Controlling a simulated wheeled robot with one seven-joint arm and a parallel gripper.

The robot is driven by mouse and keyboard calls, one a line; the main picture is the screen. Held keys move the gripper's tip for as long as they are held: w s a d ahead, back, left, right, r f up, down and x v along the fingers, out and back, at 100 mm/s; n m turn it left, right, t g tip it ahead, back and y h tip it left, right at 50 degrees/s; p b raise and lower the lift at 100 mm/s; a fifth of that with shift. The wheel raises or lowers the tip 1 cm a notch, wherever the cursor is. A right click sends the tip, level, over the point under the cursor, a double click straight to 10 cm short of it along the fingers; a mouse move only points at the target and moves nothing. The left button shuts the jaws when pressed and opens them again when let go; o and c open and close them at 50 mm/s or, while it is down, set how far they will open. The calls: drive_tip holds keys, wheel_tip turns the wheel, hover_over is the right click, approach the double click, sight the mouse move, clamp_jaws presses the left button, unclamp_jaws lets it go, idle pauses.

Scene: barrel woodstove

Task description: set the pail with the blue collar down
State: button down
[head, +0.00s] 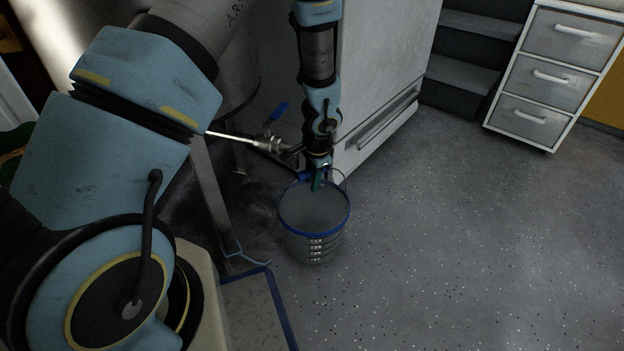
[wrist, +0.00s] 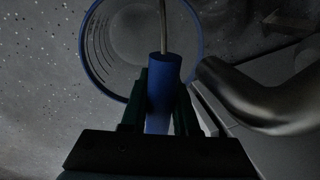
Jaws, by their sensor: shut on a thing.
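The pail with the blue collar (head: 315,245) is a grey, see-through-looking bucket with a blue rim and pale markings on its side. It looks upright and empty, below my gripper (head: 318,180) in the head view. My gripper is shut on the blue grip of the pail's wire handle, and the handle stands up. In the wrist view, the dark fingers of my gripper (wrist: 161,100) clasp this blue grip (wrist: 164,72), and the pail's blue rim (wrist: 84,58) shows beyond it. I cannot tell whether the pail's base touches the floor.
A pale cabinet (head: 375,60) is behind. Dark steps (head: 465,75) and drawers (head: 555,75) stand farther right. The speckled floor (head: 460,240) is clear to the right.

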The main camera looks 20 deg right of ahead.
drive_tip(key=shift+f+b, duration=0.6)
drive_tip(key=shift+f, duration=0.3)
drive_tip(key=c, duration=0.6)
unclamp_jaws()
